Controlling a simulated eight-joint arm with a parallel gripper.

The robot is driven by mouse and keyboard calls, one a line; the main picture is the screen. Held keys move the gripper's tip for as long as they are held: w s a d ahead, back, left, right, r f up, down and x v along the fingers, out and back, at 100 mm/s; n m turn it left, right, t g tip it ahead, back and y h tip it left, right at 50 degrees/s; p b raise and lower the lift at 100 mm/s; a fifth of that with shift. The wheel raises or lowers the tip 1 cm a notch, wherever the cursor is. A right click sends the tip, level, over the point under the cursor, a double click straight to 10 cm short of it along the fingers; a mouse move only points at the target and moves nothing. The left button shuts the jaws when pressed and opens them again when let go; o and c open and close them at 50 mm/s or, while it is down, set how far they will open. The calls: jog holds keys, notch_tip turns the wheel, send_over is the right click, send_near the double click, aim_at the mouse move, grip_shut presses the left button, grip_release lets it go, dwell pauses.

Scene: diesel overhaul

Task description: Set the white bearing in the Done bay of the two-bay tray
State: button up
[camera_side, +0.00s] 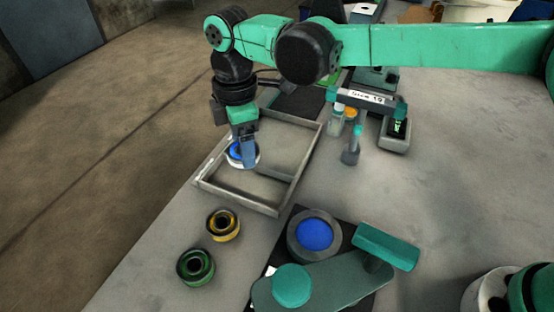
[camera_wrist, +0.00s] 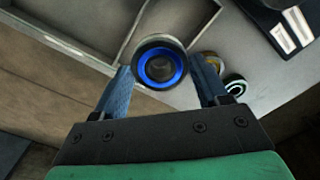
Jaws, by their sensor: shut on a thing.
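The white bearing (camera_side: 236,160), with a blue inner ring, is between the fingers of my gripper (camera_side: 246,156). In the wrist view the white bearing (camera_wrist: 160,63) sits between the two blue fingers of my gripper (camera_wrist: 162,78), which is shut on it. The two-bay tray (camera_side: 235,199) is a grey open frame with a divider. The bearing is over the tray's left side in the side view; its height above the floor is hard to tell. The tray's walls (camera_wrist: 127,38) also show in the wrist view. I cannot read a Done label on either bay.
A yellow bearing (camera_side: 223,224) and a green bearing (camera_side: 195,267) stand on the bench in front of the tray. A green machine part (camera_side: 325,282) with a blue-centred round holder (camera_side: 314,236) is at the front right. A small grey post (camera_side: 351,150) stands right of the tray.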

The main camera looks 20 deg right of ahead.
aim_at(248, 185)
jog(key=shift+f, duration=3.25)
jog(key=shift+f, duration=0.35)
jog(key=o, duration=1.3)
jog(key=shift+r, duration=3.55)
jog(key=shift+r, duration=0.1)
jog(key=shift+r, duration=1.9)
